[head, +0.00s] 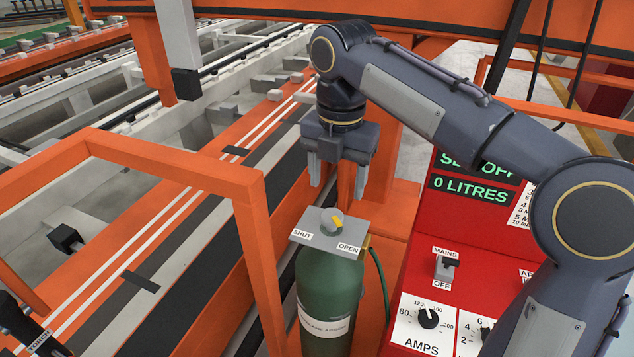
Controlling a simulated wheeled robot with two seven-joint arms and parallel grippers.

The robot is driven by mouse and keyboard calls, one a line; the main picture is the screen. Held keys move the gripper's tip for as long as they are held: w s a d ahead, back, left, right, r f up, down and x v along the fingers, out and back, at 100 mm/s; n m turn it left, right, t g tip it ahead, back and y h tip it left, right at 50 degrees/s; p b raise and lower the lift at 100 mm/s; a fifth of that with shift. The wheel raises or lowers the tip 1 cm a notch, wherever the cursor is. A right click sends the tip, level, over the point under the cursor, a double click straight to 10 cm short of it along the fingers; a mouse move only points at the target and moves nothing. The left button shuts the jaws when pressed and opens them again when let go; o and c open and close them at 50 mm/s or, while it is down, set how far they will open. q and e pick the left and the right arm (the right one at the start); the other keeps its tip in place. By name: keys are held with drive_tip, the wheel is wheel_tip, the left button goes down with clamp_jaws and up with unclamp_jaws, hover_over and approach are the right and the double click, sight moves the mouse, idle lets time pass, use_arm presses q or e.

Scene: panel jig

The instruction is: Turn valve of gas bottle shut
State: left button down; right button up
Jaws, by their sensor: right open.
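The green gas bottle (331,290) stands upright below the middle of the head view. On its top is a grey plate marked SHUT (302,234) at left and OPEN (348,247) at right. The round grey valve knob (328,222) sits on this plate. Its yellow mark points to the lower right, towards OPEN. My right gripper (337,190) hangs fingers down just above the knob in the picture. It is open and empty, with one finger on each side, and looks clear of the knob. My left gripper is out of the view.
A red welding panel (398,282) with a MAINS switch (447,266) and dials stands right of the bottle. A green hose (381,275) runs down beside the bottle. An orange frame (175,160) stands at left. A black torch (25,325) shows at bottom left.

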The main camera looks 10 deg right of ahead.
sight(332, 215)
drive_tip(key=shift+w+a+n, duration=0.25)
drive_tip(key=shift+w+n, duration=0.05)
drive_tip(key=shift+f, duration=0.35)
wheel_tip(332, 215, down, 7)
drive_tip(key=shift+s+r+b, duration=0.1)
drive_tip(key=shift+b, duration=0.3)
drive_tip(key=c, duration=1)
drive_tip(key=shift+o, duration=0.2)
